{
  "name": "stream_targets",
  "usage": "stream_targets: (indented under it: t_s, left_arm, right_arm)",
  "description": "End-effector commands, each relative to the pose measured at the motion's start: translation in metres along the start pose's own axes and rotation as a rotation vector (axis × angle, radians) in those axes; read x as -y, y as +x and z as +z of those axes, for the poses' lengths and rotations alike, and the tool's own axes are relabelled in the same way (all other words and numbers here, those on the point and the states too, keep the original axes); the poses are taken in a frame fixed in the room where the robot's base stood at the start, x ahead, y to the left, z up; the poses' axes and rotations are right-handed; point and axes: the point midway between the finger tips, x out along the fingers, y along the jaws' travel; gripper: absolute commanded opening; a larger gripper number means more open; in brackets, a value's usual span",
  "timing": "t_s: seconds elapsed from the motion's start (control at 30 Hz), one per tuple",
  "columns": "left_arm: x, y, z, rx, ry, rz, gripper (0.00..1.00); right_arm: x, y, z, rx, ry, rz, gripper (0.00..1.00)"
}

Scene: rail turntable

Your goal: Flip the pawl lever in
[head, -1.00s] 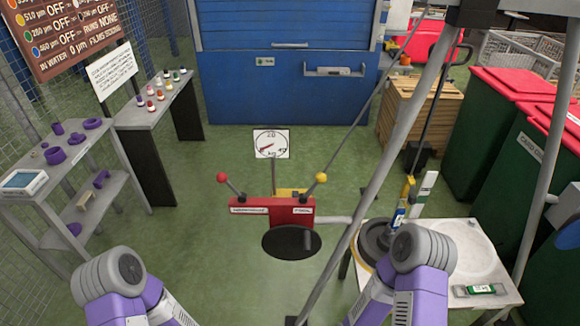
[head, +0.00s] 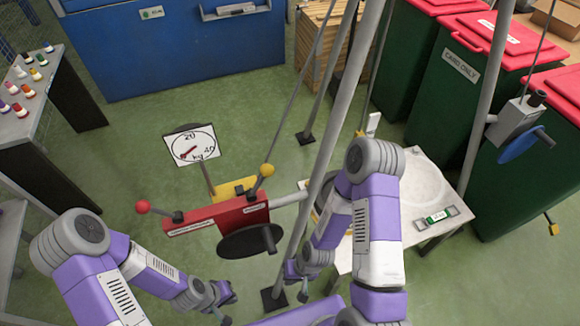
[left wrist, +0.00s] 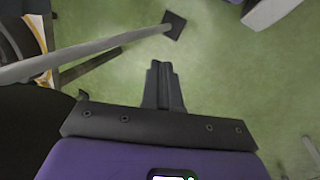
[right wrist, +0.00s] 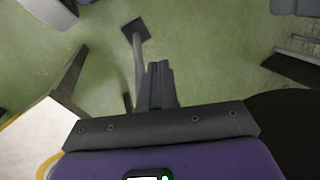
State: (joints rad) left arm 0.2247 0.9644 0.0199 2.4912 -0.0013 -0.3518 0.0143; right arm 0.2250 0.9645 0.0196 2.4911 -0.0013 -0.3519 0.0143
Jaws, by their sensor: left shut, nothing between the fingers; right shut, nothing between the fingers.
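I cannot tell for sure which part is the pawl lever. A grey winch box (head: 515,122) with a blue wheel (head: 520,145) and a dark-tipped stub (head: 536,98) is fixed to a frame leg at the right. A red box (head: 215,215) near the middle carries a red-knobbed lever (head: 160,211) and a yellow-knobbed lever (head: 262,178); its labels are too small to read. My left gripper (head: 226,306) is shut and empty, low in front of the red box. My right gripper (head: 294,284) is shut and empty, low beside a frame leg. Both fingertips show in the left wrist view (left wrist: 163,72) and right wrist view (right wrist: 158,70).
Slanting grey frame legs (head: 323,170) rise beside my right arm. A white-topped table (head: 424,197) stands right of it, with green bins (head: 455,90) behind. A dial (head: 192,146) stands behind the red box. Green floor (head: 120,150) is open at the left.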

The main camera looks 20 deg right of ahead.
Motion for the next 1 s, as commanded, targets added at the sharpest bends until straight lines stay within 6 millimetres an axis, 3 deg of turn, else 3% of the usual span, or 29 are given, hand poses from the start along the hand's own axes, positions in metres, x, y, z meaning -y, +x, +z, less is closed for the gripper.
stream_targets:
  t_s: [0.27,0.37,0.47,0.6,0.73,0.87,1.0]
  left_arm:
    - [-0.001,-0.003,0.000,0.000,-0.001,0.000,0.00]
    - [-0.003,-0.008,0.000,-0.001,-0.001,0.000,0.00]
    - [-0.005,-0.015,0.000,-0.001,0.000,0.000,0.00]
    - [-0.009,-0.025,0.001,-0.001,0.000,0.000,0.00]
    - [-0.013,-0.034,0.001,-0.001,0.000,0.000,0.00]
    - [-0.016,-0.043,0.002,-0.001,0.000,0.000,0.00]
    - [-0.020,-0.053,0.002,-0.001,0.000,0.000,0.00]
  right_arm:
    - [-0.007,-0.003,0.004,0.038,0.094,0.015,0.00]
    - [-0.018,-0.011,0.014,0.125,0.307,0.044,0.00]
    - [-0.027,-0.027,0.029,0.260,0.642,0.079,0.00]
    - [-0.021,-0.060,0.046,0.496,1.189,0.107,0.00]
    - [-0.001,-0.099,0.042,0.757,1.663,0.097,0.00]
    - [0.019,-0.148,0.016,1.077,2.067,0.050,0.00]
    - [0.026,-0.212,-0.029,1.501,2.359,-0.036,0.00]
